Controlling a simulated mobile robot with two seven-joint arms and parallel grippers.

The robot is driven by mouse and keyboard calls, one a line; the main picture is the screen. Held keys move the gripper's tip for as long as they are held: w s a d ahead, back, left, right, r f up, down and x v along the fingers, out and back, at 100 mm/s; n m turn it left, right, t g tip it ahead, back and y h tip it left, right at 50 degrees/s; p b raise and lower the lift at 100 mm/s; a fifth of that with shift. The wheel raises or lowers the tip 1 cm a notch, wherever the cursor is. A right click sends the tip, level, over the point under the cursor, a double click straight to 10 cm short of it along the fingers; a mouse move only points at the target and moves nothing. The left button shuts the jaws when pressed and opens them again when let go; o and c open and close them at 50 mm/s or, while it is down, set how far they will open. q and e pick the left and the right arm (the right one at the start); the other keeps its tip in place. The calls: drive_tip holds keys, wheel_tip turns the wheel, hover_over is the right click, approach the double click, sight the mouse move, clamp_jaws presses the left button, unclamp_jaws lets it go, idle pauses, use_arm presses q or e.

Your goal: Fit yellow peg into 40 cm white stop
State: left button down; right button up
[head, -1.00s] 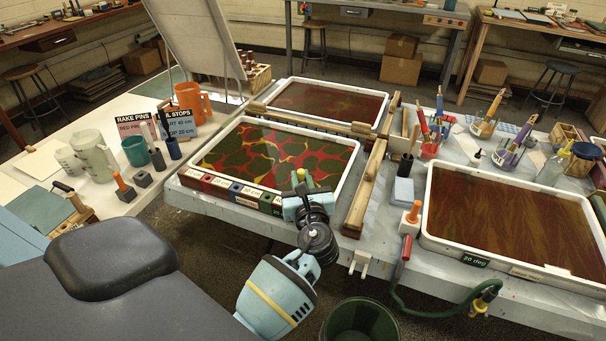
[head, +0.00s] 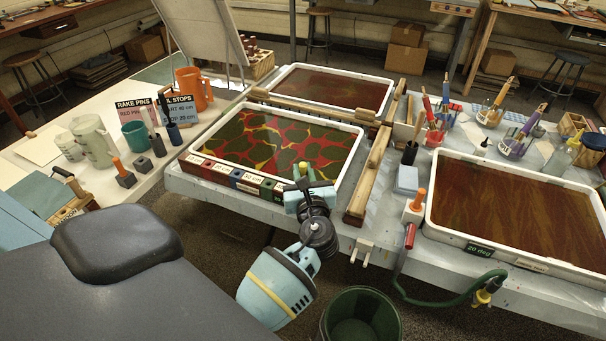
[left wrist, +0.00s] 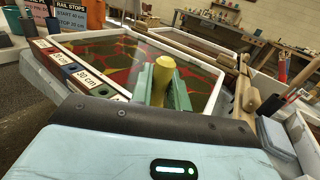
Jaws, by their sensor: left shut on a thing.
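My left gripper (head: 305,183) is shut on the yellow peg (head: 302,170), near the front right corner of the marbling tray with red, green and yellow paint (head: 354,160). In the left wrist view, the yellow peg (left wrist: 161,78) stands upright between green finger pads. A row of coloured blocks with white cm labels (head: 246,184) runs along the tray's front edge. I cannot make out the 40 cm white stop; my gripper covers the row's right end. My right gripper is out of view.
A wooden rail (head: 368,180) lies just right of the tray. A grey block (head: 406,179), an orange-handled tool (head: 416,202) and a second tray (head: 432,226) stand further right. A green bin (head: 361,318) is on the floor in front.

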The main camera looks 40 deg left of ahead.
use_arm(q)
drive_tip(key=shift+p, duration=0.65)
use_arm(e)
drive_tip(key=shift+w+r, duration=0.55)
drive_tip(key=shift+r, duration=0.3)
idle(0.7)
